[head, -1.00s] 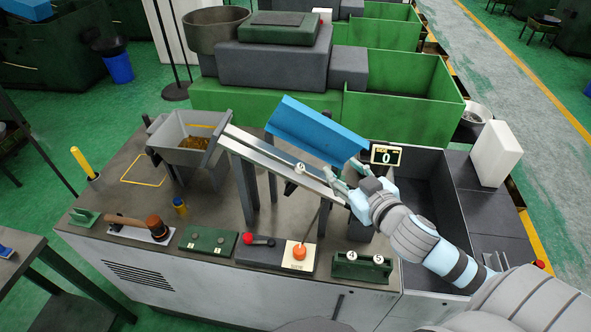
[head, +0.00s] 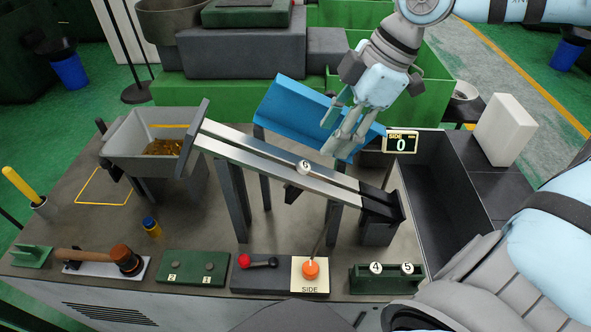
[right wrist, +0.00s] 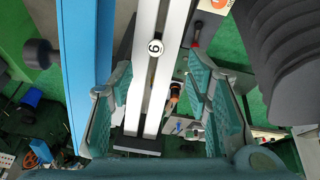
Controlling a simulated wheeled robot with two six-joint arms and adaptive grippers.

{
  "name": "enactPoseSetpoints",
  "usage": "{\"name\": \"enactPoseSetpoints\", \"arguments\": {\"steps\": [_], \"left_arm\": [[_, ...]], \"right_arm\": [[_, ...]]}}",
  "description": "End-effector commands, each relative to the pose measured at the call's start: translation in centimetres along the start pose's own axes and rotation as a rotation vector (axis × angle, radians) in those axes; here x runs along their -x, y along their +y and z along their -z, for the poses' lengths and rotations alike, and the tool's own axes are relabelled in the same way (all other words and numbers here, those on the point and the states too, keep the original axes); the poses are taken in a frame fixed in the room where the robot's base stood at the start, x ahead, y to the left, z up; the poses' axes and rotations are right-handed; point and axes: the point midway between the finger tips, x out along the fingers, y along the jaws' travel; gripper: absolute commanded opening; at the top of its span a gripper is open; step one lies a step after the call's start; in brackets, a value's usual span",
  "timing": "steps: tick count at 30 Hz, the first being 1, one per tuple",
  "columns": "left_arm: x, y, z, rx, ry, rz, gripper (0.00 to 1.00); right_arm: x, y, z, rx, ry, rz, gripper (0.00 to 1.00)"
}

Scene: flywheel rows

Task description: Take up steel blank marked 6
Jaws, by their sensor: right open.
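The steel blank marked 6 (head: 305,167) is a small round piece with a white numbered face. It sits on the sloping twin-rail chute (head: 262,158), about midway along. In the right wrist view the blank (right wrist: 155,47) shows between the rails, past the fingertips. My right gripper (head: 340,132) is open and points down, above and to the right of the blank in the head view. In the right wrist view its fingers (right wrist: 158,78) spread either side of the rails, with nothing held. My left gripper is not in view.
A blue trough (head: 290,108) runs close behind the chute. A green holder (head: 385,285) bears blanks marked 4 and 5. A SIDE counter (head: 401,143) reads 0.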

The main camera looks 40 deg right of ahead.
Motion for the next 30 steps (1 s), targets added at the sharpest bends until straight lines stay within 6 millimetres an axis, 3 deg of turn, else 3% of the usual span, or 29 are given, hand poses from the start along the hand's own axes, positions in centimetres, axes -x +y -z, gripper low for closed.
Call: {"name": "enactPoseSetpoints", "arguments": {"steps": [3, 6, 13, 21, 30], "left_arm": [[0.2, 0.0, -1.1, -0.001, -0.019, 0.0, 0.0], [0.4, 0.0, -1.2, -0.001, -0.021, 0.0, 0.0], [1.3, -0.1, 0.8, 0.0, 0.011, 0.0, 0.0], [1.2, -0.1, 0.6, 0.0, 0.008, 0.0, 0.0], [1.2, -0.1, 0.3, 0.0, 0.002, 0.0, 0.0]], "right_arm": [[-2.5, 0.0, 0.0, -0.001, -0.004, 0.006, 0.45], [-3.6, 0.1, 0.1, -0.001, -0.003, 0.005, 0.45], [-7.7, 0.4, 0.4, 0.0, -0.002, 0.008, 0.45], [-8.7, 0.4, 0.5, 0.0, 0.004, 0.004, 0.45], [-8.6, 0.5, 0.5, 0.001, 0.004, 0.004, 0.0]]}}
